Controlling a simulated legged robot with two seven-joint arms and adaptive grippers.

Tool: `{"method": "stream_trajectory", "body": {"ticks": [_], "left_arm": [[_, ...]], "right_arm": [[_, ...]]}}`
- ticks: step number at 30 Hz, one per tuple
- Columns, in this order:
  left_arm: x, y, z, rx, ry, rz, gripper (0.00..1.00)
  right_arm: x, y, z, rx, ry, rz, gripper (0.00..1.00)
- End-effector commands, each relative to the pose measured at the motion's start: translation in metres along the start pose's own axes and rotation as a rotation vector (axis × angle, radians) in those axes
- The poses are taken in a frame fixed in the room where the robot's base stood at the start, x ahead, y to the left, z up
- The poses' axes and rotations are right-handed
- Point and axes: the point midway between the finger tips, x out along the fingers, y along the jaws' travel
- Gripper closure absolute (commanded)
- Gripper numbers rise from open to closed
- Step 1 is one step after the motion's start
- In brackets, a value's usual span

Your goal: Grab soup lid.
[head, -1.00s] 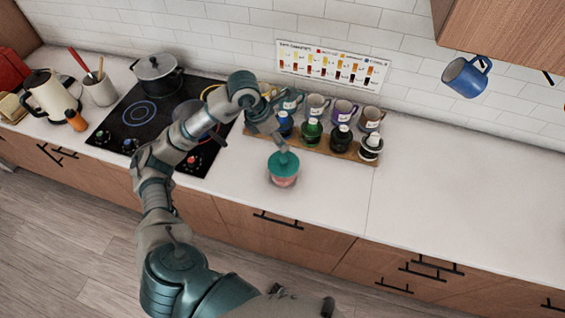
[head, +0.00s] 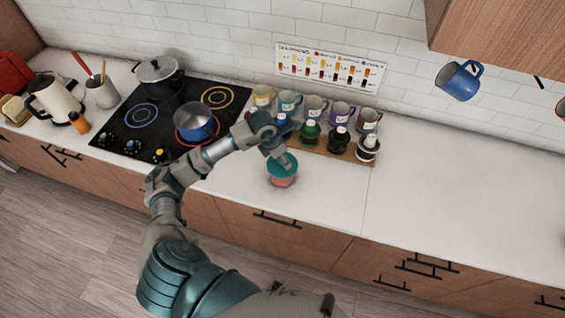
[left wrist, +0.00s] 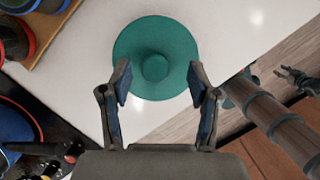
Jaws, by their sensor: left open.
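The teal soup lid (head: 291,168) sits on a reddish container (head: 283,182) near the counter's front edge. In the left wrist view the round lid (left wrist: 140,75) shows from above with a knob (left wrist: 155,67) at its centre. My left gripper (head: 279,157) is just above the lid, pointing down at it. In the left wrist view its two fingers (left wrist: 158,85) are apart, near the lid's lower edge in the picture, with nothing between their tips. The knob lies beyond the fingertips. A small dark claw (left wrist: 298,80), apparently my right gripper, hangs at the right, over the floor.
A wooden rack (head: 330,146) with mugs and bottles stands behind the lid. The counter (head: 450,190) on the right is clear.

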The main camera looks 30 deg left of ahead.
Motion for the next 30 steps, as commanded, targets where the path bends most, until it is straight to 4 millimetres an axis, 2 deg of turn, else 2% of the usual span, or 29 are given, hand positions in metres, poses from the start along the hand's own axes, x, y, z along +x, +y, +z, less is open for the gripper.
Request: {"method": "stream_trajectory", "body": {"ticks": [1,6,12,13,18,19,21,30], "left_arm": [[0.006,0.001,0.0,-0.003,0.003,-0.002,0.39],[0.025,0.005,-0.002,-0.003,-0.001,-0.003,0.39],[0.027,0.006,-0.004,-0.003,-0.001,-0.003,0.39],[0.027,0.006,-0.003,-0.003,-0.001,-0.003,0.41],[0.027,0.004,-0.003,-0.002,0.001,-0.003,0.83],[0.027,0.004,-0.003,-0.002,0.002,-0.002,0.87],[0.028,0.003,-0.002,-0.002,0.004,-0.002,0.93],[0.029,0.004,-0.004,-0.003,0.005,-0.005,0.93]], "right_arm": [[-0.006,0.0,-0.001,0.0,0.0,0.0,0.6],[-0.008,0.001,-0.001,0.0,0.0,0.001,0.6],[-0.007,0.002,0.0,0.0,-0.001,0.002,0.6],[-0.007,0.002,0.0,0.0,-0.001,0.002,0.6],[-0.007,0.001,-0.001,0.001,0.0,0.001,0.6],[-0.007,0.0,-0.001,0.001,0.0,0.0,0.6],[-0.007,-0.002,-0.001,0.002,0.0,-0.002,0.6],[-0.007,0.0,-0.001,0.001,0.0,0.0,0.6]]}}
